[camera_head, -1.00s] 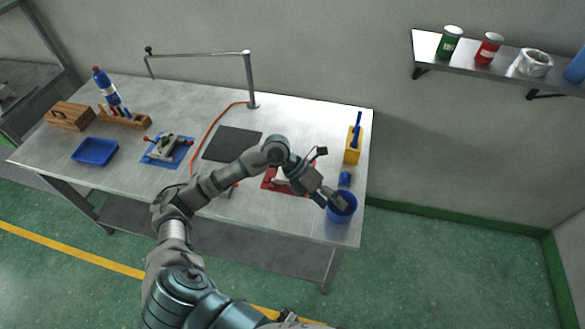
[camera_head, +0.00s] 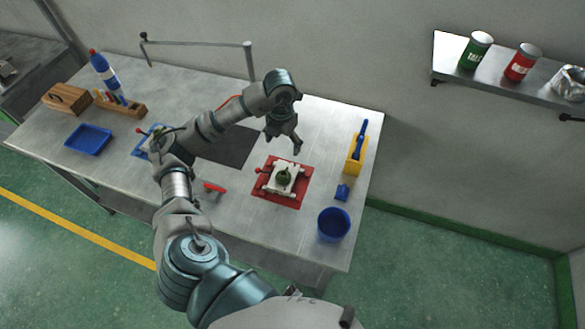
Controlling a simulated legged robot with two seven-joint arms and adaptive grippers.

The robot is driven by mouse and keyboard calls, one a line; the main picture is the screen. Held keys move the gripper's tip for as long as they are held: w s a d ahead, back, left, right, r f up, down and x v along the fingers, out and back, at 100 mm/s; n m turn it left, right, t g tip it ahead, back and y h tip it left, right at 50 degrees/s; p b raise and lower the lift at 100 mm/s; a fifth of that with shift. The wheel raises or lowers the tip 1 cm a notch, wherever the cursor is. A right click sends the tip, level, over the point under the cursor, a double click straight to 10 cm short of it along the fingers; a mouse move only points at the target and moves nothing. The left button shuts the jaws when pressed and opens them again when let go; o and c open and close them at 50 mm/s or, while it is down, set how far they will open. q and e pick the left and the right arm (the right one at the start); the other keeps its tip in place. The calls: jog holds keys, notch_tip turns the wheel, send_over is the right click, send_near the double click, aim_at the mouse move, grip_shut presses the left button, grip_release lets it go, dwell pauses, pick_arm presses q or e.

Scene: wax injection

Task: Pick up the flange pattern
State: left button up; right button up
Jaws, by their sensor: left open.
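A small green round piece (camera_head: 284,177), which looks like the flange pattern, sits in the middle of a pale mold block (camera_head: 271,186). The block lies on a red mat (camera_head: 296,200) on the right half of the table. My left gripper (camera_head: 283,144) is open and empty, pointing down just behind the red mat, above and apart from the green piece. Its arm arches over the table from the left. My right gripper is not in view.
A blue bucket (camera_head: 334,225), a small blue block (camera_head: 342,192) and a yellow holder (camera_head: 355,160) stand right of the mat. A red-handled tool (camera_head: 213,187) lies left of it. A dark mat (camera_head: 232,148) and blue tray (camera_head: 88,140) lie farther left.

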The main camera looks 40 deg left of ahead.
pick_arm(q)
send_over(283, 173)
jog(key=s, duration=0.1)
notch_tip(283, 173, down, 8)
jog(key=shift+s+a+r, duration=0.1)
jog(key=shift+s+r, duration=0.05)
jog(key=shift+r, duration=0.05)
jog(key=f, duration=0.3)
jog(key=shift+w+d+f, duration=0.25)
jog(key=shift+d+f, duration=0.05)
jog(key=shift+f, duration=0.1)
jog(key=shift+d+f, duration=0.1)
jog(key=shift+f, duration=0.1)
notch_tip(283, 173, down, 4)
jog(key=shift+w+f+p, duration=0.15)
jog(key=shift+f+p, duration=0.1)
jog(key=shift+p, duration=0.35)
jog(key=shift+a+f, duration=0.2)
jog(key=shift+f, duration=0.15)
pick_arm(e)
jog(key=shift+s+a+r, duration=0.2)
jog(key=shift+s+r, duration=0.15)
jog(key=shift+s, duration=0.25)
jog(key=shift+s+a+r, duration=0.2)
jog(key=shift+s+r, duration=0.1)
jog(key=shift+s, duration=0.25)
